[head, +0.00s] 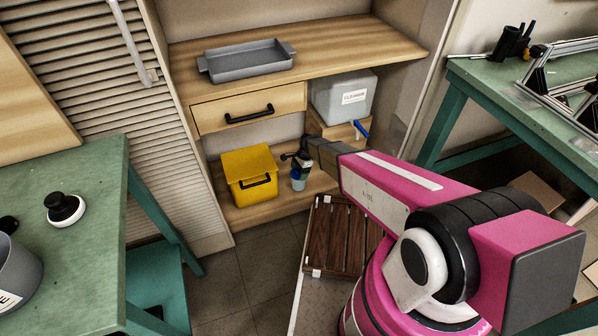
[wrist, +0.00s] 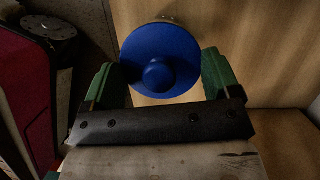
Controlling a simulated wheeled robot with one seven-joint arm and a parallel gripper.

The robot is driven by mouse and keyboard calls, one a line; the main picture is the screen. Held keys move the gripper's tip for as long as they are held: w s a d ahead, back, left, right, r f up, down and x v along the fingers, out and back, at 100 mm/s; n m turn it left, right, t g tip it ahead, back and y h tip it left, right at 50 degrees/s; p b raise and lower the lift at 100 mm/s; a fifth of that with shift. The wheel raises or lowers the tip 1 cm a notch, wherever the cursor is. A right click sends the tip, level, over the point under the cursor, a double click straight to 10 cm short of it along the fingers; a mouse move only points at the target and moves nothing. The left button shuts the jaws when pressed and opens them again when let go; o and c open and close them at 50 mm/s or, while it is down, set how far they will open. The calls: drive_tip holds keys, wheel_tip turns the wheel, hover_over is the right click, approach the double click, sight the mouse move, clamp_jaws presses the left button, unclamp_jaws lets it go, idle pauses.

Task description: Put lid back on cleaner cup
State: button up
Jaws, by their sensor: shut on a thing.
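The blue round lid (wrist: 158,50) with a knob fills the space between the two green fingers of my gripper (wrist: 161,64) in the wrist view. My gripper is shut on it at its rim. In the head view my gripper (head: 301,160) is over the lower shelf. A small bluish cup (head: 298,182) shows just below it, beside the yellow bin. The gripper partly covers the cup's top, and I cannot tell whether the lid touches the cup.
A yellow bin (head: 249,173) stands just left of the cup. The shelf top (head: 360,45) and drawer (head: 250,107) are above. A slatted wooden crate (head: 338,238) is in front.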

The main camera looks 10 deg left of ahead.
idle(0.4)
drive_tip(key=o, duration=0.7)
drive_tip(key=shift+o, duration=0.2)
drive_tip(key=shift+r, duration=3.5)
clamp_jaws()
drive_tip(key=shift+f, duration=2.3)
drive_tip(key=shift+r, duration=0.2)
